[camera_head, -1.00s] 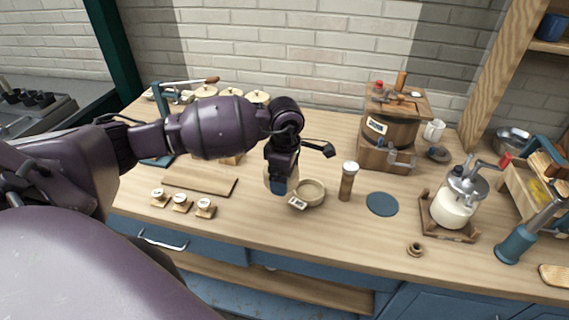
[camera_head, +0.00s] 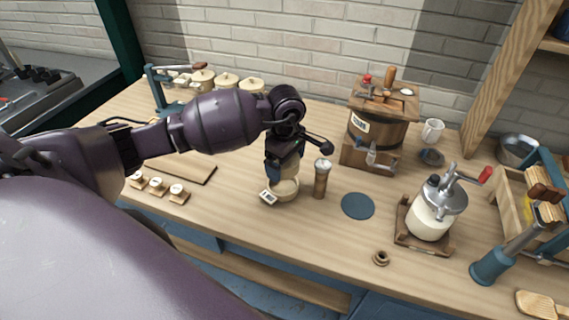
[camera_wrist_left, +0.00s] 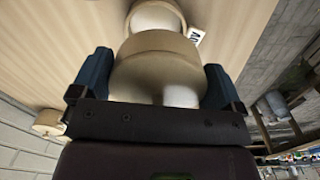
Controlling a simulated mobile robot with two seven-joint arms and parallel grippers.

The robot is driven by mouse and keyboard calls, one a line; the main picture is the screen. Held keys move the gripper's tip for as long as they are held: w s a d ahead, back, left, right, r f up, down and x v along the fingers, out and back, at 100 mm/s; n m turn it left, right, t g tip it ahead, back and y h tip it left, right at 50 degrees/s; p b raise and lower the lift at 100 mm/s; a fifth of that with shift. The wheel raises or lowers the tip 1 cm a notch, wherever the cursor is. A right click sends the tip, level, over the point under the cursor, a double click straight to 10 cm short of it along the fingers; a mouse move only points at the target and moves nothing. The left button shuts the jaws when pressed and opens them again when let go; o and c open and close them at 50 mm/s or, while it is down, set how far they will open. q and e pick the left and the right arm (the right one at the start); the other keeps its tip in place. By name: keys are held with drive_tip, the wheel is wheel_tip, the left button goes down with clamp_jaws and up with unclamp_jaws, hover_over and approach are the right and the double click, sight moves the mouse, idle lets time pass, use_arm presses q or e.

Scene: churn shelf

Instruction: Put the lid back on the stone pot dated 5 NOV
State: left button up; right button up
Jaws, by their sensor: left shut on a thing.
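A beige open stone pot (camera_head: 286,192) stands on the worktop with a white tag (camera_head: 268,197) at its front left. In the left wrist view the open pot (camera_wrist_left: 157,14) lies beyond the fingers, its tag (camera_wrist_left: 196,36) only partly readable. My left gripper (camera_head: 281,170) is shut on a round beige lid (camera_wrist_left: 158,66), held between its blue fingers. In the head view the lid is mostly hidden by the gripper, at the back of the pot's opening. I cannot tell whether lid and rim touch. My right gripper is not in view.
A brown shaker (camera_head: 320,180) stands close to the pot's right, beside a flat blue disc (camera_head: 358,206). Several lidded pots (camera_head: 227,82) are at the back left.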

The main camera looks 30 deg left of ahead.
use_arm(q)
drive_tip(key=shift+w+m, duration=0.35)
drive_tip(key=shift+m, duration=0.15)
drive_tip(key=shift+s+a, duration=0.15)
drive_tip(key=shift+s, duration=0.05)
drive_tip(key=shift+f, duration=0.35)
drive_tip(key=shift+f+b, duration=0.9)
drive_tip(key=shift+f, duration=0.7)
drive_tip(key=shift+f+b, duration=0.8)
drive_tip(key=shift+f, duration=0.45)
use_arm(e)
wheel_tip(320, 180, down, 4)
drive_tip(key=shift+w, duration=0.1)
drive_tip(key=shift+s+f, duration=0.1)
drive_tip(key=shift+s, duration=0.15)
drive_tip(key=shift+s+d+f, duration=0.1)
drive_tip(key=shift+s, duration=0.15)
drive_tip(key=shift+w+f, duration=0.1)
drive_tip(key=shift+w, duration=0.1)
